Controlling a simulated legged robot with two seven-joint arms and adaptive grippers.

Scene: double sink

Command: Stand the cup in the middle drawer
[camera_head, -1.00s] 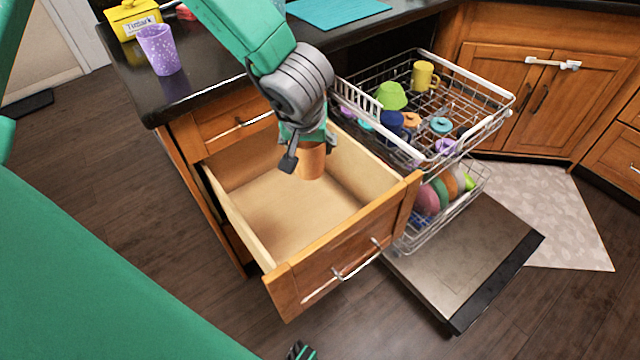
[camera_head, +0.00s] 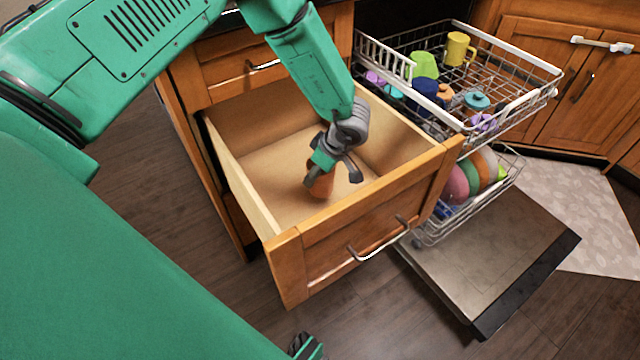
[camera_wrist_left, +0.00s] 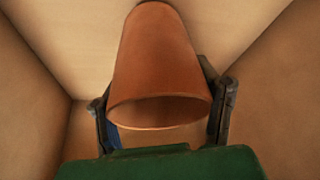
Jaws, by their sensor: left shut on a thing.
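The orange-brown cup (camera_head: 320,184) is inside the open middle drawer (camera_head: 360,235), low over its pale floor. My left gripper (camera_head: 333,167) reaches down into the drawer and is shut on the cup. In the left wrist view the cup (camera_wrist_left: 158,60) lies between the two fingers of the left gripper (camera_wrist_left: 163,118). Its wide open rim faces the camera and its narrower end points away toward the drawer floor. I cannot tell whether the cup touches the floor.
The drawer holds nothing else visible. A closed drawer (camera_head: 255,68) is above it. To the right, the dishwasher's upper rack (camera_head: 520,98) holds several cups, including a yellow mug (camera_head: 458,48). Plates (camera_head: 470,178) stand in the lower rack, above the open dishwasher door (camera_head: 490,250).

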